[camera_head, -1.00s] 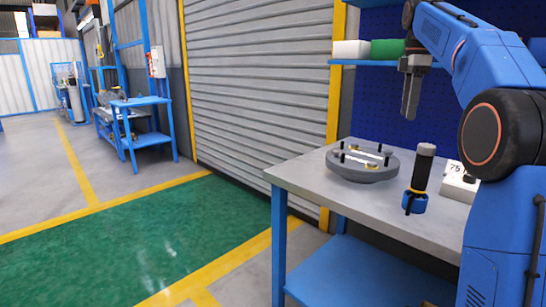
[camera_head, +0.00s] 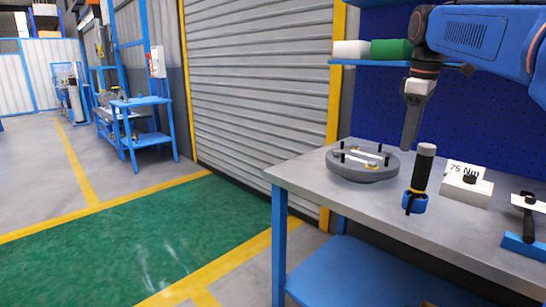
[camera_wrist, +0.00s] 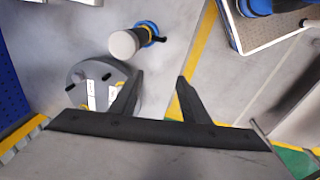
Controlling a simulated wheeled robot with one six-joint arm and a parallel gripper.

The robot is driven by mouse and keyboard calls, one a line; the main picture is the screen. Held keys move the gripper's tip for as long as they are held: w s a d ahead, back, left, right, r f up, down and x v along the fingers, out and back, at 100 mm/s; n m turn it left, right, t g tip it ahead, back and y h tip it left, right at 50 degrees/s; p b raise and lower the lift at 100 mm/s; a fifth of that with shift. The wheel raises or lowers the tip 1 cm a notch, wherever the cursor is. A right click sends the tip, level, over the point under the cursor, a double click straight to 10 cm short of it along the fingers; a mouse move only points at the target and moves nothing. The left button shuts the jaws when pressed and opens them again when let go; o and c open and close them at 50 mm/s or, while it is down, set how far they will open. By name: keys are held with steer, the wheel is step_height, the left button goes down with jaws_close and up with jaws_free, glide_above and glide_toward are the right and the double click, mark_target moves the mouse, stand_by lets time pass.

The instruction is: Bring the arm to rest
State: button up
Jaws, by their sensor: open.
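My gripper (camera_head: 410,128) hangs pointing down above the workbench, between the round flanged shell and the black-handled tool. In the wrist view my gripper (camera_wrist: 160,80) has its two dark fingers apart with nothing between them. The grey flanged shell (camera_head: 362,174) sits on the bench with several black studs and pale strips on top. It also shows in the wrist view (camera_wrist: 101,70), partly hidden by a finger. The black-handled tool (camera_head: 421,170) stands upright in a blue ring holder (camera_head: 414,202); its pale end shows in the wrist view (camera_wrist: 124,44).
The workbench (camera_head: 320,182) has a white block marked 75 Nm (camera_head: 466,187) and a tool on a blue stand (camera_head: 526,225) at right. A shelf behind carries a white box (camera_head: 351,49) and a green box (camera_head: 391,49). Green floor lies open at left.

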steer(key=s+a+f+m+t, duration=0.1)
steer(key=s+a+f+m, duration=0.1)
steer(key=s+f, duration=0.7)
steer(key=s+a+f+m+t, duration=0.1)
steer(key=s+f+m, duration=0.3)
steer(key=s+f, duration=0.5)
steer(key=s+a+f+m+t, duration=0.1)
steer(key=s+f+m, duration=0.3)
steer(key=s+f, duration=0.5)
step_height(320, 180, down, 3)
steer(key=shift+s+a+r, duration=0.15)
steer(key=shift+s+a, duration=0.15)
steer(key=shift+a, duration=0.6)
